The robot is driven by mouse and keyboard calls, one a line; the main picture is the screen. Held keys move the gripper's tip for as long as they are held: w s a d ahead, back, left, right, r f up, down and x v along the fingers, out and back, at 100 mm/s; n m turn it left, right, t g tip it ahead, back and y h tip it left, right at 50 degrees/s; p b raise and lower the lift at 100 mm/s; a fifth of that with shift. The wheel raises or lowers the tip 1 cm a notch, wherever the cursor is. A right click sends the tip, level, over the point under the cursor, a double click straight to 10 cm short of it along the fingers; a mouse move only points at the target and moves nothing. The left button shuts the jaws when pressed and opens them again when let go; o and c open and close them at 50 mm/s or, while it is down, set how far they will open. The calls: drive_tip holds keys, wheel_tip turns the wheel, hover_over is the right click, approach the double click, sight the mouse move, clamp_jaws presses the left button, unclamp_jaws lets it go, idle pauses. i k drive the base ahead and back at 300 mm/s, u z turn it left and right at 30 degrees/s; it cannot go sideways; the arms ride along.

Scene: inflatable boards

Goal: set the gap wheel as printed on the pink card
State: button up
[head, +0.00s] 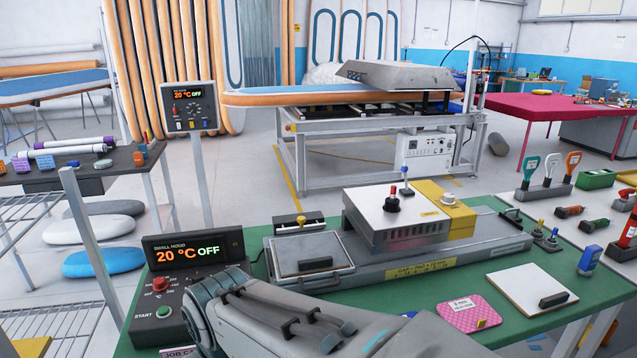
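The pink card (472,312) lies flat on the green bench at the front right. A dark knob with a red top (393,199) stands on the white housing. A small pale knob (449,199) sits on the yellow block (445,212). I cannot tell which is the gap wheel. My grey arm crosses the bottom; its gripper is not visible.
A control box (195,249) reading 20 °C OFF stands at the bench's left, with red and green buttons. A grey hinged plate (311,256) lies beside the press. A white board (531,288) with a dark handle lies right of the card. Tools crowd the right edge.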

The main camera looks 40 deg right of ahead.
sight(448, 198)
drive_tip(key=u, duration=1.7)
drive_tip(key=k, duration=1.25)
drive_tip(key=z, duration=2.15)
